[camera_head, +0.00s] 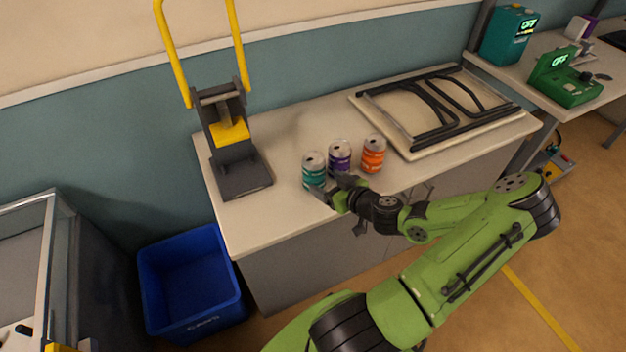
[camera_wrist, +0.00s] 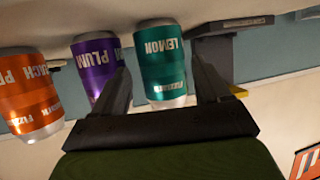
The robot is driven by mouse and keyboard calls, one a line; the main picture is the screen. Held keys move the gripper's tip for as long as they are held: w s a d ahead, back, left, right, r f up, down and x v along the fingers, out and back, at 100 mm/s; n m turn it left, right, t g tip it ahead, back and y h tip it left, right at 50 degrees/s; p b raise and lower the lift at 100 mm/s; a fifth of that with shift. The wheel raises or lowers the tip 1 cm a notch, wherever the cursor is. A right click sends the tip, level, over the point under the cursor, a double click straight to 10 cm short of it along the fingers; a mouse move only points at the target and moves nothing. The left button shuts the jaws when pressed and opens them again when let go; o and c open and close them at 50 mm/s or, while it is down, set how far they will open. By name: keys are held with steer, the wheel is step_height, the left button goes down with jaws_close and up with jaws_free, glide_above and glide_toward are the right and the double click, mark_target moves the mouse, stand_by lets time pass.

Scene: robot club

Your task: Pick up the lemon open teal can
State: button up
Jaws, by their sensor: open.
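The teal lemon can (camera_head: 314,170) stands upright on the white counter, leftmost of three cans. In the wrist view the teal can (camera_wrist: 161,62) reads LEMON upside down. My gripper (camera_head: 332,187) is at the can. In the wrist view my gripper (camera_wrist: 163,85) is open, with one finger on each side of the teal can. I cannot tell whether either finger touches it. The left finger there lies between the teal can and the purple plum can (camera_wrist: 97,68). The can's top opening is too small to make out.
The purple can (camera_head: 340,156) and an orange can (camera_head: 373,154) stand close by to the right. A black press with yellow handles (camera_head: 236,160) is to the left. A folded table (camera_head: 401,143) lies on the counter (camera_head: 262,221). A blue bin (camera_head: 192,284) is on the floor.

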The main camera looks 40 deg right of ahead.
mark_target(318, 177)
steer(key=x, duration=0.5)
steer(key=shift+r, duration=0.1)
steer(key=c, duration=0.7)
steer(key=shift+o, duration=0.2)
steer(key=shift+r, duration=0.1)
